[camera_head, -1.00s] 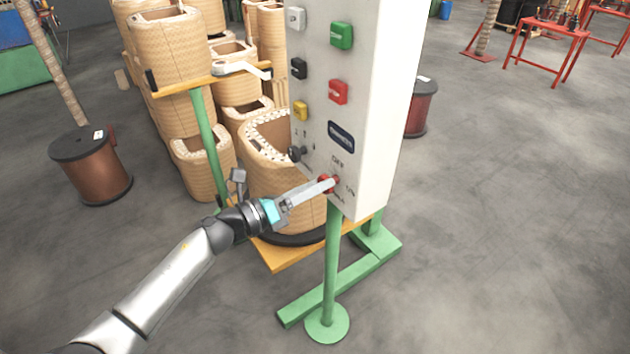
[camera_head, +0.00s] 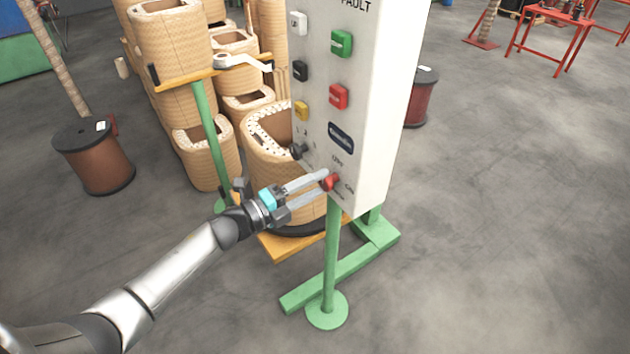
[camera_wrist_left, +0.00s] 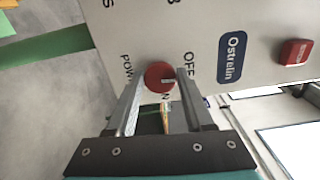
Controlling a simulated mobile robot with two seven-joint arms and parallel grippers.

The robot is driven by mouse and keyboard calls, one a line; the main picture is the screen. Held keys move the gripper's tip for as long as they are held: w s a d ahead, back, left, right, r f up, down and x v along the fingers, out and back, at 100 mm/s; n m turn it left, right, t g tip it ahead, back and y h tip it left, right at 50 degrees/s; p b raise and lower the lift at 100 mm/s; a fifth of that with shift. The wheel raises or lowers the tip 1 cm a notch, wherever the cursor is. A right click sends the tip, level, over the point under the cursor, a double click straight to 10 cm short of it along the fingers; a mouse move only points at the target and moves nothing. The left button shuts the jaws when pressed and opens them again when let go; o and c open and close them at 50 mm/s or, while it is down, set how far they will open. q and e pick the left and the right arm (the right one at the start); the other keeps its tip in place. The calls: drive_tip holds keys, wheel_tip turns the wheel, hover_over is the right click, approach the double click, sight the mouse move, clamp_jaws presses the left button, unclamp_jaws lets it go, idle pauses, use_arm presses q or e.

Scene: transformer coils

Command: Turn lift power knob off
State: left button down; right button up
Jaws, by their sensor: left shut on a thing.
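The red lift power knob (camera_head: 332,180) sits low on the white control panel (camera_head: 378,110), with OFF and ON labels beside it. My left gripper (camera_head: 324,182) reaches in from the left, its two fingers on either side of the knob. In the left wrist view the red knob (camera_wrist_left: 160,76) lies between the fingertips (camera_wrist_left: 158,80), with a short light mark on its face. The fingers are shut on it. The word OFF shows to the right of the knob; the ON label is partly hidden by a finger. My right gripper is not in view.
The panel stands on a green post (camera_head: 331,260) with a round foot. A black selector knob (camera_head: 298,151) and several coloured buttons are above the red knob. Wound coils (camera_head: 270,150) stand behind on a yellow and green frame.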

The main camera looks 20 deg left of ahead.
use_arm(q)
drive_tip(key=shift+n, duration=0.5)
drive_tip(key=shift+c, duration=1.5)
unclamp_jaws()
drive_tip(key=shift+s, duration=0.1)
drive_tip(key=v, duration=1.5)
drive_tip(key=shift+p, duration=0.4)
drive_tip(key=shift+a, duration=0.1)
